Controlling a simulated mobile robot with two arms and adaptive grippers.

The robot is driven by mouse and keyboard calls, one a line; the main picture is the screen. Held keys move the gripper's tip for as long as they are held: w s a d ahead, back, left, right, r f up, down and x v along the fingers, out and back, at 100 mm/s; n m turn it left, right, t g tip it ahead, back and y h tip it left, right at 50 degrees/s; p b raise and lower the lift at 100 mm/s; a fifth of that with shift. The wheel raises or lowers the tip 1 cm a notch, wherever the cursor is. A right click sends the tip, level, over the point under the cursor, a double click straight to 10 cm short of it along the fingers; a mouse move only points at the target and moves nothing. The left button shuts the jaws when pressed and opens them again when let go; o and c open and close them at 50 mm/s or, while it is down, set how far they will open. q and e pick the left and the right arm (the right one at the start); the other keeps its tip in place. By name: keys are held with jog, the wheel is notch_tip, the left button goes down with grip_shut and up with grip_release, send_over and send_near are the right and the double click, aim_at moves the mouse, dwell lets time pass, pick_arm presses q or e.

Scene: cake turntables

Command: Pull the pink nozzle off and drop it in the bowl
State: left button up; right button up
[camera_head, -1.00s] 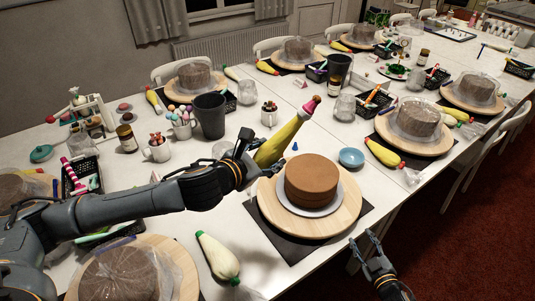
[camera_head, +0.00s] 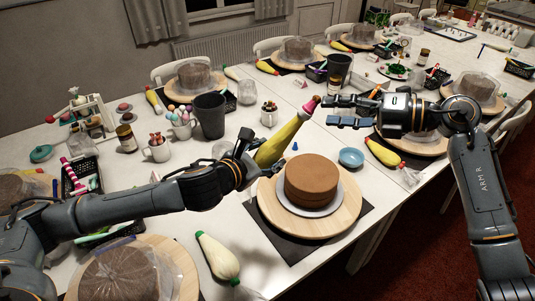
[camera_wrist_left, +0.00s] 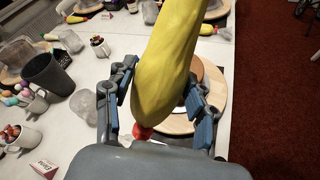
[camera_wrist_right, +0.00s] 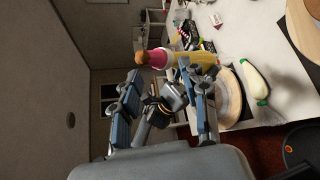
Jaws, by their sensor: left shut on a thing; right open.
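My left gripper (camera_head: 250,165) is shut on a yellow piping bag (camera_head: 280,138), held tilted above the table beside the brown cake (camera_head: 312,182). The bag fills the middle of the left wrist view (camera_wrist_left: 165,70). The pink nozzle (camera_head: 311,104) sits on the bag's upper tip. My right gripper (camera_head: 335,112) is open, its fingers pointing left just right of the nozzle. In the right wrist view the nozzle (camera_wrist_right: 154,58) shows beyond the open fingers, not between them. The small blue bowl (camera_head: 351,158) stands right of the cake and looks empty.
The cake stands on a wooden turntable (camera_head: 265,205) over a dark mat. A white-and-green piping bag (camera_head: 217,257) lies at the front. A dark tumbler (camera_head: 210,116) and mugs stand left of the held bag. A yellow bag (camera_head: 383,152) lies right of the bowl.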

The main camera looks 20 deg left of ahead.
aim_at(317, 104)
notch_tip(317, 104, up, 6)
jog(key=s+d+n+t+h, duration=0.2)
jog(key=n+h, duration=0.1)
jog(key=h, duration=0.2)
jog(key=shift+x, duration=4.25)
jog(key=shift+w+d, duration=0.1)
jog(key=shift+c, duration=0.5)
grip_shut()
jog(key=shift+w+d+r, duration=0.2)
jog(key=shift+d+r, duration=0.25)
jog(key=shift+r, duration=0.25)
jog(key=shift+w+d+r, duration=0.25)
jog(key=shift+d+r, duration=0.25)
jog(key=shift+r, duration=0.2)
jog(key=shift+w+d+r, duration=0.2)
jog(key=shift+d+r, duration=0.25)
jog(key=shift+r, duration=0.25)
jog(key=shift+f, duration=0.1)
